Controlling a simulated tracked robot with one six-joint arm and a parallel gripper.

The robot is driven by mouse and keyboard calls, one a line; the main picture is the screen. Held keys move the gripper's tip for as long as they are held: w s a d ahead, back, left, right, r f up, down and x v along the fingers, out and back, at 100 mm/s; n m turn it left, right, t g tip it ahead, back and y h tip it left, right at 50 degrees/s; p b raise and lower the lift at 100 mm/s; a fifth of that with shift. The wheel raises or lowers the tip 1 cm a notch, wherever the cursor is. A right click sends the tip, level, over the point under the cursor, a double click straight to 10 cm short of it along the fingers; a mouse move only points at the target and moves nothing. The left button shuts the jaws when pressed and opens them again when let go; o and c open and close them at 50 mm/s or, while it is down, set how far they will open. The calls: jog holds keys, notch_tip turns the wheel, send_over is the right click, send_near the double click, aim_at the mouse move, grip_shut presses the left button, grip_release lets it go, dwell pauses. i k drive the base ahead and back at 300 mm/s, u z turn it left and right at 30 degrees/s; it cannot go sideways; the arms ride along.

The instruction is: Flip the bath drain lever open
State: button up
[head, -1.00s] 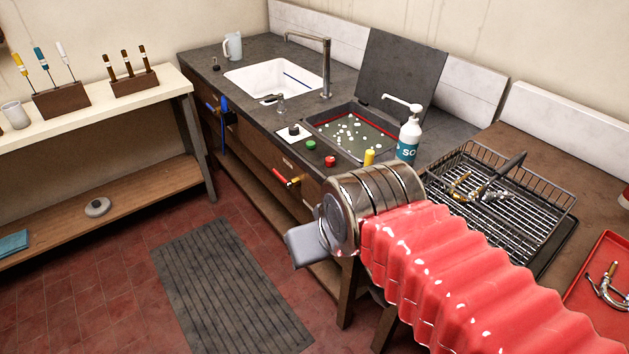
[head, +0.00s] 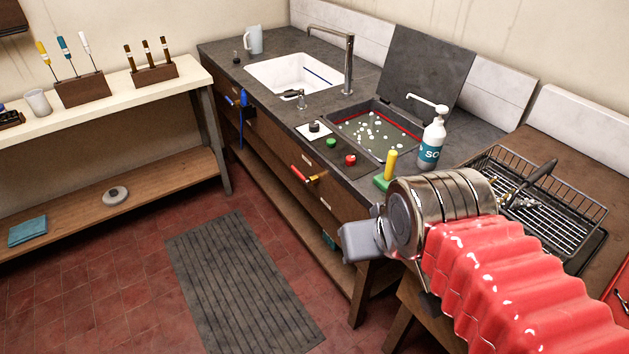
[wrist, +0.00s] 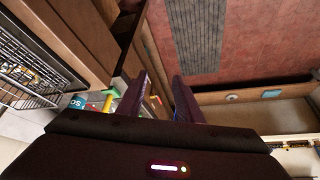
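The bath drain lever (head: 304,175) has a red handle and a brass body, mounted on the wooden front below the dark bath (head: 337,118). Its red handle points up and left along the front. The bath holds greenish liquid with white bubbles. My gripper (head: 362,240) is in front of the counter, to the right of the lever in the head view and apart from it. In the wrist view its two dark fingers (wrist: 162,88) stand apart with nothing held. A small orange-yellow piece (wrist: 155,101) shows between them, probably the lever.
A blue lever (head: 243,101) hangs below the white sink (head: 262,68). A soap bottle (head: 431,142), a yellow-handled brush (head: 390,164) and red (head: 350,160) and green (head: 331,143) buttons are near the bath. A wire rack (head: 560,210) stands right. Floor around the grey mat (head: 240,285) is clear.

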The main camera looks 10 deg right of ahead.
aim_at(308, 182)
jog(key=u, duration=0.45)
jog(key=i, duration=0.8)
jog(key=u, duration=0.45)
